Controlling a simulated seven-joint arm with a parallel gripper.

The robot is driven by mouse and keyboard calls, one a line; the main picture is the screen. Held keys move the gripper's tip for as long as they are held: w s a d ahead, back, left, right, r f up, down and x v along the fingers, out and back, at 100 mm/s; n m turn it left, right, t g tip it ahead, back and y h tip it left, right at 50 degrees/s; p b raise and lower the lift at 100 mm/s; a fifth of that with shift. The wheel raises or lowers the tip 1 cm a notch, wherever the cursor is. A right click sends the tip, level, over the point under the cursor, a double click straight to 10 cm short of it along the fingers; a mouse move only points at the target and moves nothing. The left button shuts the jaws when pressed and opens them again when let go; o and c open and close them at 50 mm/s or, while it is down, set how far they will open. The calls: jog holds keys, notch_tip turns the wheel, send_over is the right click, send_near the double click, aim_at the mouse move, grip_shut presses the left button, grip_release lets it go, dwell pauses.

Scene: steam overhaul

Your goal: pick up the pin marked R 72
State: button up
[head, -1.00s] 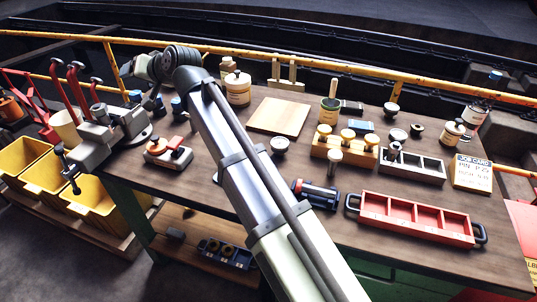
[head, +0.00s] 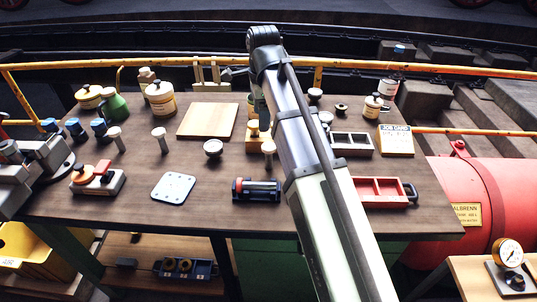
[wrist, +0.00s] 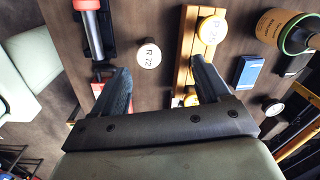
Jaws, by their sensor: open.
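The pin marked R 72 (wrist: 149,55) shows its round white head in the wrist view, between and just beyond my fingertips. In the head view a pale-headed pin (head: 268,148), apparently the same one, stands upright on the bench in front of the wooden rack (head: 253,138). My gripper (wrist: 160,68) is open and empty, with one finger on each side of the pin's head in the picture. The right finger overlaps the edge of the wooden rack (wrist: 184,48) in view.
The rack holds a pin with a yellowish-white head (wrist: 212,30) close by. A black-and-red tool (head: 257,189) lies in front of the pin. Two other pins (head: 159,138) (head: 116,137) stand left. A red tray (head: 383,190) and job card (head: 396,140) are right.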

aim_at(270, 145)
jog(key=d, duration=0.1)
jog(key=m, duration=0.1)
jog(key=d+f, duration=0.1)
jog(key=shift+s+d, duration=0.3)
jog(key=shift+d, duration=0.05)
notch_tip(270, 145, down, 8)
jog(key=shift+a+r, duration=0.1)
jog(key=shift+r, duration=0.15)
jog(key=shift+s+f, duration=0.2)
jog(key=shift+f, duration=0.4)
jog(key=shift+s+a+f, duration=0.1)
jog(key=shift+f, duration=0.95)
jog(key=shift+s+a+f, duration=0.1)
jog(key=shift+f, duration=0.9)
jog(key=shift+c, duration=0.4)
grip_shut()
